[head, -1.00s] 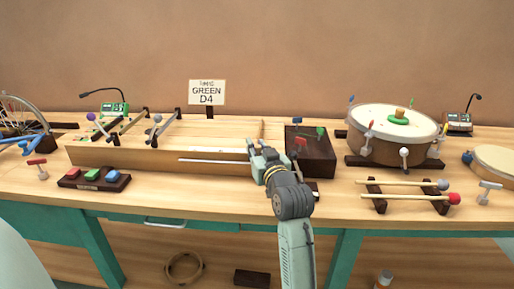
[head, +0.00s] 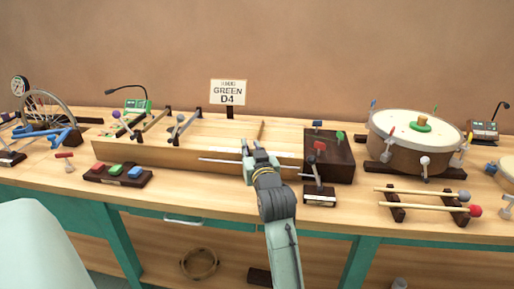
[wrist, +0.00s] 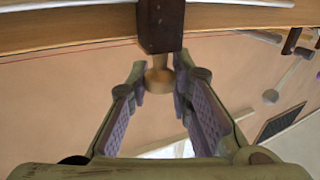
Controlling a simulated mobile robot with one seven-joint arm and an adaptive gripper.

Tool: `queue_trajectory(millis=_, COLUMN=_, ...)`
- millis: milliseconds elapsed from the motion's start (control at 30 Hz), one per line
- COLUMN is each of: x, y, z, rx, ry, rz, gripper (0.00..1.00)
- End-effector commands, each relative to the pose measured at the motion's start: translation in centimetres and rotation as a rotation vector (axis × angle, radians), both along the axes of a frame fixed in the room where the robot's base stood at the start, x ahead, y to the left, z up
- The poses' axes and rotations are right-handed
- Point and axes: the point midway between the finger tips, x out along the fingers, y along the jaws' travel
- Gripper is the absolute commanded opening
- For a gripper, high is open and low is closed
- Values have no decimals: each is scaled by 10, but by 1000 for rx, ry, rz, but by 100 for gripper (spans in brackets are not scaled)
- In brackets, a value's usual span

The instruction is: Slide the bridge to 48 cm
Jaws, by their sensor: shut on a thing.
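The bridge (head: 261,131) shows in the head view as a thin wooden bar across the right part of the long pale soundboard box (head: 215,130). In the wrist view the bridge's dark block (wrist: 160,25) has a round wooden knob below it. My gripper (head: 257,152) is at the box's front edge, in front of the bridge. In the wrist view my gripper (wrist: 160,82) has its fingers on either side of the knob, shut on it. A pale thin strip (head: 222,160) runs along the box's front; its marks are too small to read.
A sign (head: 229,92) reading GREEN D4 stands behind. A dark box (head: 329,160) with coloured knobs is right of the soundboard. A coloured-button block (head: 118,174) lies front left. A drum (head: 410,145) and mallets (head: 425,199) are further right.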

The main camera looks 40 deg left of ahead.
Motion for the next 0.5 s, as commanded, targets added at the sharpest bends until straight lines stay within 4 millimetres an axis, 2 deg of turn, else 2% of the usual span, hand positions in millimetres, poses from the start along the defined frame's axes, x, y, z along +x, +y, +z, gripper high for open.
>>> queue_trajectory(millis=67, x=0, y=0, z=0, rx=1, ry=-1, rz=0, gripper=0)
queue_trajectory(millis=100, x=0, y=0, z=0, rx=1, ry=-1, rz=0, gripper=22)
queue_trajectory(millis=367, x=0, y=-1, z=0, rx=1, ry=-1, rz=0, gripper=39)
queue_trajectory(millis=500, x=0, y=-1, z=0, rx=0, ry=0, rz=0, gripper=40)
